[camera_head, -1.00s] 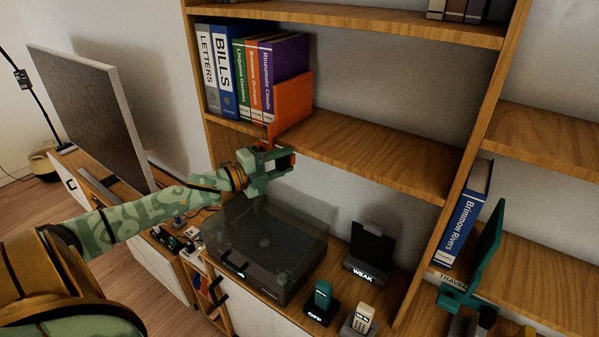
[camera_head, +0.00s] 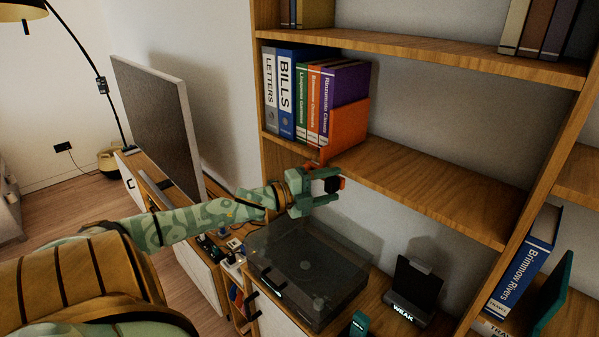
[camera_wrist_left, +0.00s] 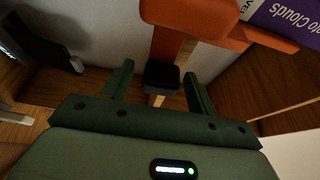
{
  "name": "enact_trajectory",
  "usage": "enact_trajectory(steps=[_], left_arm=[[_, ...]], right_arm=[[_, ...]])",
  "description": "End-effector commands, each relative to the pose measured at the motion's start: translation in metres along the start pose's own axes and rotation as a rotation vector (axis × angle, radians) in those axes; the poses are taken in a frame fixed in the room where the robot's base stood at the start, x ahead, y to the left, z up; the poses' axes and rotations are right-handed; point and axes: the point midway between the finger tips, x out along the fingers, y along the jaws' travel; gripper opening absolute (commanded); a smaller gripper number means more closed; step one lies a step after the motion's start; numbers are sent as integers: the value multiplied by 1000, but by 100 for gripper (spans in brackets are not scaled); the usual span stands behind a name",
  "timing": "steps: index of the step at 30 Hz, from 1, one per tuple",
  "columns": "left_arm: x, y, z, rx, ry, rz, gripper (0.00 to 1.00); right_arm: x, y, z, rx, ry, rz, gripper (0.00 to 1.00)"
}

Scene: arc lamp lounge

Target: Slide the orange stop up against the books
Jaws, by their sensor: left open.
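The orange stop (camera_head: 348,126) is an upright plate on the middle shelf, at the right end of the row of books. The purple book (camera_head: 345,84) is the nearest book to it; I cannot tell whether they touch. The stop reaches down over the shelf's front edge to a black block, seen in the left wrist view (camera_wrist_left: 161,75). My left gripper (camera_head: 334,187) is open below the shelf edge, with its fingers on either side of the block's line. I cannot tell whether they touch it. The orange stop (camera_wrist_left: 190,22) also fills the top of the left wrist view. My right gripper is out of view.
The middle shelf (camera_head: 430,190) is bare right of the stop. A dark-lidded turntable (camera_head: 310,265) stands below my left gripper. A black stand marked WEAK (camera_head: 410,285) is to its right. A television (camera_head: 155,125) stands at left. A teal panel (camera_head: 553,292) is at lower right.

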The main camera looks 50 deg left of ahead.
Motion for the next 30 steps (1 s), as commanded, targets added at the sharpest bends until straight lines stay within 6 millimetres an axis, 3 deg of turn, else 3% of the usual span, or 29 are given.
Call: enact_trajectory(steps=[8,18,24,30], left_arm=[[-49,2,0,-2,0,7,58],[-128,1,1,-1,-2,5,58],[-152,1,1,-1,-1,2,58],[-156,0,1,1,1,1,58]], right_arm=[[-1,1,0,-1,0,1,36],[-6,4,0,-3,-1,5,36],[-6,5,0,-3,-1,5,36],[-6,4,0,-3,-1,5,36]])
